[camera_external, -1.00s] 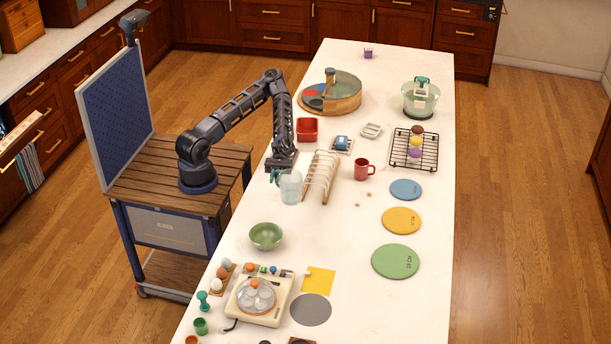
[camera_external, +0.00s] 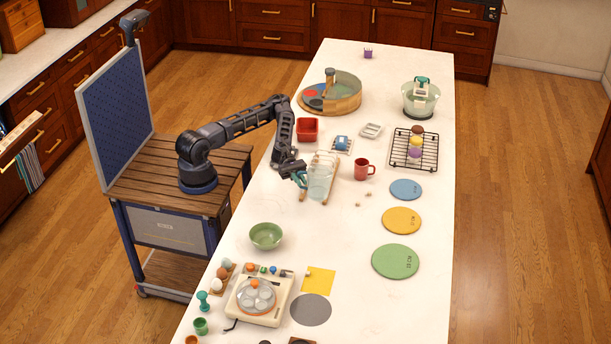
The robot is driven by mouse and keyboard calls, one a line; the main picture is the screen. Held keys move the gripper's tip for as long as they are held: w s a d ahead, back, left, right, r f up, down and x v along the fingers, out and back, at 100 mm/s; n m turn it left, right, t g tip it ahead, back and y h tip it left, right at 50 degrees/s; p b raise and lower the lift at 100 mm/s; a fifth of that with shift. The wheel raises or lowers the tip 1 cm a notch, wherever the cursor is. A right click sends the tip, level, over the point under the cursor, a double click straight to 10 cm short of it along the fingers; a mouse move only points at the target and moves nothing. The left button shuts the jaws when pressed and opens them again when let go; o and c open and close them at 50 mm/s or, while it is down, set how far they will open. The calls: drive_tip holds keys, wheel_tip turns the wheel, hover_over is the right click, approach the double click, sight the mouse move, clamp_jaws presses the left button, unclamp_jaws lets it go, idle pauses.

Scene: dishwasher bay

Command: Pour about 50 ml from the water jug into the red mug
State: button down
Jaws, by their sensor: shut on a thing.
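The water jug (camera_external: 320,181) is a clear, pale blue vessel in front of the wooden dish rack on the white counter. It looks upright; I cannot tell whether its base is clear of the counter. My gripper (camera_external: 301,178) is at the jug's left side, shut on its teal handle. The fingers are small and partly hidden by the wrist. The red mug (camera_external: 362,170) stands upright to the right of the jug and the rack, apart from both, with its handle to the right. Its inside is too small to read.
The wooden dish rack (camera_external: 334,190) stands behind the jug, between it and the mug. A red bin (camera_external: 307,129), a blue item on a tray (camera_external: 342,143) and a wire rack (camera_external: 414,149) lie further back. A green bowl (camera_external: 266,235) is nearer. Counter between bowl and yellow disc (camera_external: 401,221) is mostly clear.

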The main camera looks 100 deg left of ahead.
sight(315, 167)
drive_tip(key=shift+w+a+r+n+t+y, duration=0.15)
drive_tip(key=shift+w+a+n+t+y, duration=0.25)
drive_tip(key=shift+w+t+y, duration=0.2)
drive_tip(key=shift+w+a+r+n+t+y, duration=0.15)
drive_tip(key=shift+w+a+n+t+y, duration=0.15)
drive_tip(key=shift+w+n+t+y, duration=0.3)
drive_tip(key=shift+w+a+r+n+t+y, duration=0.2)
drive_tip(key=shift+w+a+n+t+y, duration=0.15)
drive_tip(key=shift+w, duration=0.2)
drive_tip(key=shift+w+a+r+n+t+y, duration=0.25)
drive_tip(key=shift+w+t+y, duration=0.1)
drive_tip(key=shift+w, duration=0.15)
drive_tip(key=shift+w+a+r+n+t+y, duration=0.45)
drive_tip(key=shift+w+a+n+y, duration=0.1)
drive_tip(key=shift+w+n+y, duration=0.15)
drive_tip(key=shift+w+a+r+n+t+y, duration=0.5)
drive_tip(key=shift+w+y, duration=0.1)
drive_tip(key=shift+y, duration=0.2)
drive_tip(key=shift+w+a+r+n+t+y, duration=0.35)
drive_tip(key=shift+w+a+r+n+y, duration=0.35)
drive_tip(key=shift+y, duration=0.3)
drive_tip(key=shift+w+a+r+n+y, duration=1)
drive_tip(key=shift+a+r+n+y, duration=0.9)
drive_tip(key=shift+a+r+y, duration=0.95)
wheel_tip(315, 167, down, 10)
drive_tip(key=shift+d+t, duration=0.4)
drive_tip(key=shift+a+y, duration=0.1)
drive_tip(key=shift+y, duration=0.15)
